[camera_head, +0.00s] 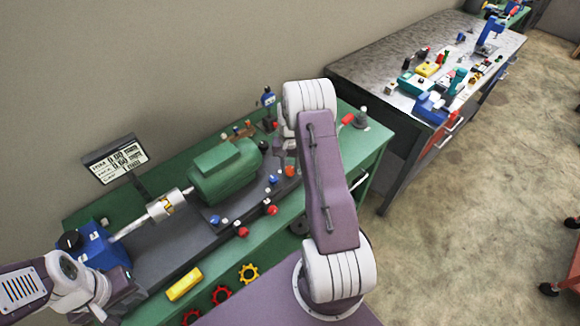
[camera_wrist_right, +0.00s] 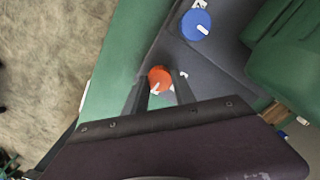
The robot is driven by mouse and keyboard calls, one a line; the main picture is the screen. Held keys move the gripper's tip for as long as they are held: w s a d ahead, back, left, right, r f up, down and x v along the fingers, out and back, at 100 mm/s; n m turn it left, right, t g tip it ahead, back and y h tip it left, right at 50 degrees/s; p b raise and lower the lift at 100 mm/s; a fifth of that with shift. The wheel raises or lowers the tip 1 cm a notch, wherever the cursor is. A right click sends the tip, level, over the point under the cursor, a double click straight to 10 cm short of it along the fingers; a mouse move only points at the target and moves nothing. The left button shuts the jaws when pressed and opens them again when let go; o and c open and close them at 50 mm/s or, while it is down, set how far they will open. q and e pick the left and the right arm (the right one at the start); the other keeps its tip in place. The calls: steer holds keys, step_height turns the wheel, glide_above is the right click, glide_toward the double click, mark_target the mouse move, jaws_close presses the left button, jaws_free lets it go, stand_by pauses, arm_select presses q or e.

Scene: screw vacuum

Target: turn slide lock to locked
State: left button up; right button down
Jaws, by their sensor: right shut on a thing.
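An orange-red round knob (camera_head: 290,170) with a white pointer mark sits on the dark bed of the green machine. It also shows in the right wrist view (camera_wrist_right: 159,74) between the fingers of my right gripper (camera_wrist_right: 161,78). The right gripper is shut on this knob; in the head view my arm partly hides the gripper (camera_head: 284,153). The knob's pointer slants toward the lower left in the wrist view. No readable label shows whether it is the slide lock or which position is locked. My left gripper (camera_head: 98,304) is at the lower left, away from the knob, its jaws unclear.
A blue knob (camera_wrist_right: 196,25) lies near the orange one. Red knobs (camera_head: 270,210) line the bed's front edge. A green motor housing (camera_head: 225,172) stands behind, with a blue block (camera_head: 95,243) at left. A second workbench (camera_head: 400,60) holds tools at the back right.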

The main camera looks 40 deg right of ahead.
mark_target(290, 169)
steer(key=shift+w+r, duration=0.1)
steer(key=c, duration=1)
jaws_free()
steer(key=shift+c, duration=0.2)
step_height(290, 169, up, 9)
steer(key=b, duration=0.1)
